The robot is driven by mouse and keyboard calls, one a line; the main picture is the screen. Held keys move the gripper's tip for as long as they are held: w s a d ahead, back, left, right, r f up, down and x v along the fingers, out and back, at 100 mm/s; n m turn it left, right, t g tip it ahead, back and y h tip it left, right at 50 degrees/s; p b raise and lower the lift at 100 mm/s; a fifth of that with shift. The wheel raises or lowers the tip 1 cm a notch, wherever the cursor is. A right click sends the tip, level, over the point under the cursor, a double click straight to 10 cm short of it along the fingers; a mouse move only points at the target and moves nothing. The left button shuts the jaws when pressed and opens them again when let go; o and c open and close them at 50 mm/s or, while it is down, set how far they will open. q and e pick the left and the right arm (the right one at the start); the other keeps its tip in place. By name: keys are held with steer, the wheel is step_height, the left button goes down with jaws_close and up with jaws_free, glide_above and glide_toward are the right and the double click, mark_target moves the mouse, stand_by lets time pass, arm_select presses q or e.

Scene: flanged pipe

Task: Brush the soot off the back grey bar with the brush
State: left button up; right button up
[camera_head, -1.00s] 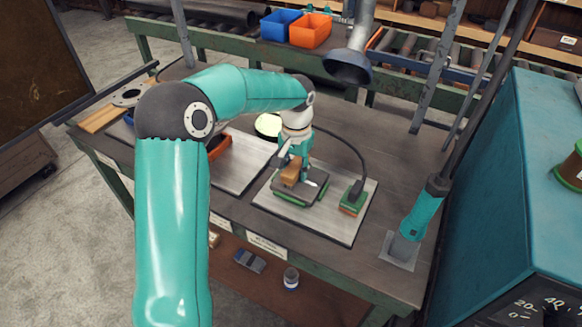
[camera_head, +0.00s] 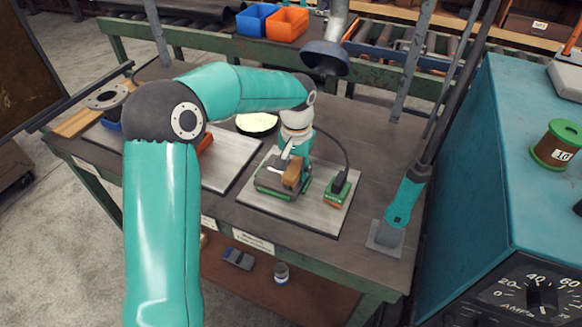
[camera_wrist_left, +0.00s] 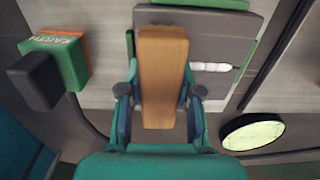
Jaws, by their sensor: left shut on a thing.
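My left gripper (camera_head: 294,160) is shut on the brush, whose wooden block (camera_head: 292,174) points down at the work. In the left wrist view the brush (camera_wrist_left: 162,75) sits between the fingers (camera_wrist_left: 160,92). Below is a green-edged fixture (camera_head: 270,190) with two grey bars and a seam with a whitish strip (camera_wrist_left: 211,67) between them. The back grey bar (camera_wrist_left: 215,92) is on the lower side of the seam in the wrist view. The brush is over the right part of the bars; its bristles and their contact are hidden. I cannot make out soot. My right gripper is out of view.
A green block (camera_head: 338,190) with a cable stands right of the fixture on the metal plate (camera_head: 320,222). A round pale disc (camera_head: 257,122) lies behind. A fume hood (camera_head: 325,58) hangs at the back. A teal cabinet (camera_head: 480,170) stands at the right.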

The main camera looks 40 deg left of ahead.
arm_select(q)
steer(key=shift+w+d, duration=0.15)
steer(key=shift+d, duration=0.6)
steer(key=shift+r, duration=0.15)
step_height(320, 180, up, 7)
steer(key=p, duration=0.5)
steer(key=shift+p, duration=0.35)
